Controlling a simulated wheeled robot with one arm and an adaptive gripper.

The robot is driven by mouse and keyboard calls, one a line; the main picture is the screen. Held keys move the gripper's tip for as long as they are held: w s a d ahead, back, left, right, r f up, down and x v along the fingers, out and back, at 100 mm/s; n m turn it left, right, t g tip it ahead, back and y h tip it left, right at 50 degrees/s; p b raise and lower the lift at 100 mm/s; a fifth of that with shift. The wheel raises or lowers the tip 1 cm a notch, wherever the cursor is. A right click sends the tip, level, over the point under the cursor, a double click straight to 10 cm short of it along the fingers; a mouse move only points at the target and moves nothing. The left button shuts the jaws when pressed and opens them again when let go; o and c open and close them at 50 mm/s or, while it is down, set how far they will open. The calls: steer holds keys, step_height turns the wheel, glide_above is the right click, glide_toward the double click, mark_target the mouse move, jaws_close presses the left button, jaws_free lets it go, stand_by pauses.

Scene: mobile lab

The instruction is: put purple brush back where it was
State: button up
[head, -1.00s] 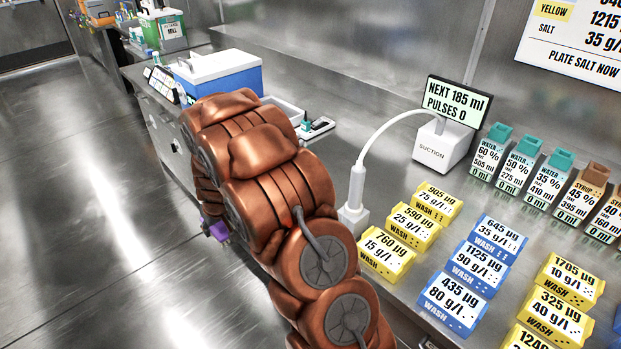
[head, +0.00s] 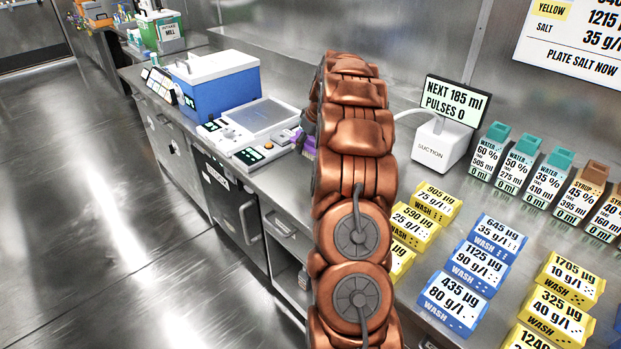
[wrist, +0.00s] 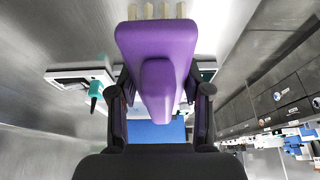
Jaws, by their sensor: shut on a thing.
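The purple brush (wrist: 157,50) fills the upper middle of the wrist view, with pale bristle tufts at its top edge. My gripper (wrist: 161,96) is shut on it, one dark finger on each side of the purple body. In the head view a small part of the purple brush (head: 308,143) shows at the left of my arm, over the counter beside the white flat-topped device (head: 265,116). My arm hides the rest of the brush and most of the gripper there. I cannot tell whether the brush touches anything below.
A blue box with a white lid (head: 214,88) stands behind the device. A small panel with displays (head: 262,153) lies in front of it. The suction unit (head: 440,145) stands right of my arm. Yellow wash boxes (head: 425,205) and blue ones (head: 452,298) cover the near right counter.

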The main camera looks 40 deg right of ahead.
mark_target(306, 175)
steer(key=shift+s+d, duration=0.2)
steer(key=shift+d, duration=0.15)
steer(key=shift+s+f, duration=0.1)
steer(key=shift+f, duration=0.05)
step_height(306, 175, down, 9)
steer(key=p, duration=0.2)
steer(key=shift+f+p, duration=0.1)
steer(key=shift+p, duration=0.3)
steer(key=shift+f, duration=0.1)
steer(key=shift+f+b, duration=0.25)
steer(key=shift+b, duration=0.05)
steer(key=o, duration=1.1)
steer(key=shift+r, duration=0.1)
steer(key=shift+r, duration=0.1)
